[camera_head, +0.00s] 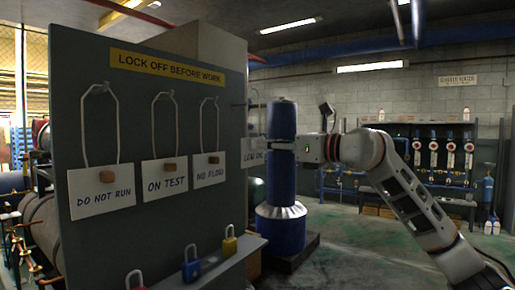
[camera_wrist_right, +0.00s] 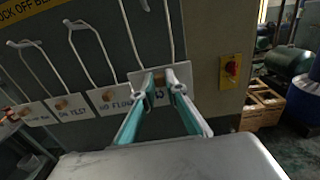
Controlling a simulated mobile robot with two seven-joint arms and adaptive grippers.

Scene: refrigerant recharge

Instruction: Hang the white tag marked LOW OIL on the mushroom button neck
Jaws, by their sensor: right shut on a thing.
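The white LOW OIL tag (camera_head: 252,152) is at the right edge of the grey board, with its pale wire loop rising above it. My right gripper (camera_wrist_right: 168,80) is shut on this tag at its wooden block, close to the board face. In the wrist view the tag (camera_wrist_right: 136,76) is partly covered by the fingers. Whether its loop still rests on a peg is unclear. The red mushroom button (camera_wrist_right: 232,68) sits on a yellow box on a beige panel, right of the tag in the wrist view; its neck is hard to make out. My left gripper is not in view.
The DO NOT RUN (camera_head: 102,192), ON TEST (camera_head: 164,172) and NO FLOW (camera_head: 208,169) tags hang on the board (camera_head: 85,95). Padlocks, including a blue one (camera_head: 191,268), are along its lower ledge. Wooden crates (camera_wrist_right: 262,105) stand on the floor beyond the beige panel.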

